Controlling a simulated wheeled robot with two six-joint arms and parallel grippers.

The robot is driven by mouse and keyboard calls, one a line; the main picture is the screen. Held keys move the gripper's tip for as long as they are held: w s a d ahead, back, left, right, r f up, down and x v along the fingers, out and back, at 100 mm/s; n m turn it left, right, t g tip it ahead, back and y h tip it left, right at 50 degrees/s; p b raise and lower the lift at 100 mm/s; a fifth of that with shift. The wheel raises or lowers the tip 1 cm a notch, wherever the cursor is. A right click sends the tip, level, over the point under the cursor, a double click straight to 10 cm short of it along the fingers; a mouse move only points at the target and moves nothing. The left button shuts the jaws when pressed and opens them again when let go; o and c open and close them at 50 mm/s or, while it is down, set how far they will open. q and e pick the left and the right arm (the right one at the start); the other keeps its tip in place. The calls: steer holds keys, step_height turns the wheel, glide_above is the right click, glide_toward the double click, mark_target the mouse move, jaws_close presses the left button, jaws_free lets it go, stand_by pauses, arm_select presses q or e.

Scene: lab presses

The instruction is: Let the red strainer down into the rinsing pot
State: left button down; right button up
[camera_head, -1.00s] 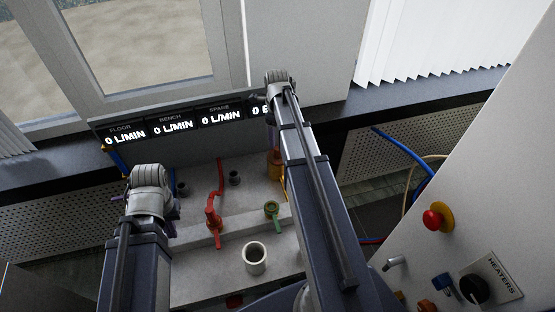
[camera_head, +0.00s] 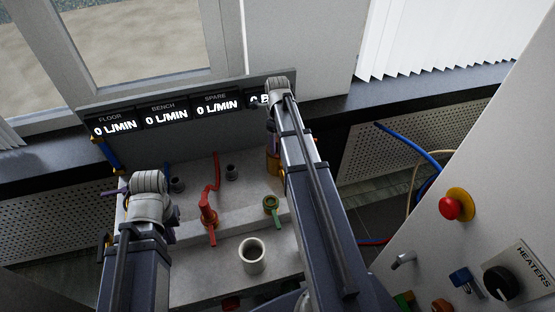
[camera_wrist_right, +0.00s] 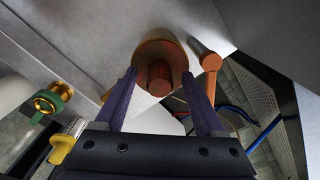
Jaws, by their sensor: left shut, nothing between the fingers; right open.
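I cannot make out a red strainer. The red thing in the head view is a red fitting with a lever (camera_head: 208,211) and a curved red line behind it on the grey bench. A pale, open, round pot (camera_head: 252,256) stands in front of it; I cannot tell whether it is the rinsing pot. My left gripper (camera_head: 114,192) is shut and empty at the bench's left side, mostly hidden by its wrist. My right gripper (camera_wrist_right: 160,78) is open, its purple fingers either side of a copper-coloured round thing (camera_wrist_right: 172,50), which also shows beside my right arm in the head view (camera_head: 272,164).
A green fitting (camera_head: 270,205) sits right of the red one. Small grey cups (camera_head: 231,172) stand farther back. A flow display panel (camera_head: 167,114) closes off the back. At right, a white cabinet carries a red button (camera_head: 451,208) and a heater knob (camera_head: 501,283).

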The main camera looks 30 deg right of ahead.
steer(key=shift+c, duration=0.3)
jaws_close()
stand_by(0.3)
stand_by(0.8)
